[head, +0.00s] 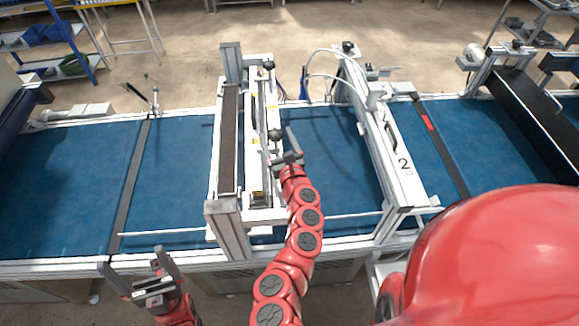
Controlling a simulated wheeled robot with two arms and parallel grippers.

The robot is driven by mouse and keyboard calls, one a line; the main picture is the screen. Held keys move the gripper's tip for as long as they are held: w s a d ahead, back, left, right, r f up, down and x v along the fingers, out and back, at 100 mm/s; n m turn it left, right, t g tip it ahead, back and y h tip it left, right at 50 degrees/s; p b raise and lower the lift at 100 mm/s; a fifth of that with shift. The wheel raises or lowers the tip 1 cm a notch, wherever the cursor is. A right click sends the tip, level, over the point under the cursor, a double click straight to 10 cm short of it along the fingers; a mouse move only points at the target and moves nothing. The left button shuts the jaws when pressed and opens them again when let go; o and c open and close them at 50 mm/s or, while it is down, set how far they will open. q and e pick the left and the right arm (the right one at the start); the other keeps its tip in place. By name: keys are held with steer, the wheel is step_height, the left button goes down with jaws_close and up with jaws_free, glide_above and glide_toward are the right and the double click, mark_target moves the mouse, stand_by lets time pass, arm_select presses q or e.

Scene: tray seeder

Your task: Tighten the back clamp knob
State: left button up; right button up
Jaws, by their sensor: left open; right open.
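The tray seeder frame (228,225) spans the blue conveyor. Two dark round knobs show on its crossbeam: a far one (268,65) near the back and a nearer one (275,134) about midway. The far one is the one furthest back on this beam; I cannot tell its clamp state. My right gripper (282,143) is open over the seeder, right beside the nearer knob. I cannot tell whether it touches that knob. It is well short of the far knob. My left gripper (135,262) is open and empty at the conveyor's front edge, lower left.
The blue conveyor belt (60,175) is bare on the left. A second white frame marked 2 (385,150) crosses the belt to the right, with hoses looping toward it. A thin white rail (165,233) runs along the front. Shelving stands at the back.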

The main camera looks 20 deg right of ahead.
steer(key=s, duration=1.5)
steer(key=shift+s+a+b, duration=0.25)
steer(key=shift+a+b, duration=0.15)
steer(key=shift+a, duration=0.05)
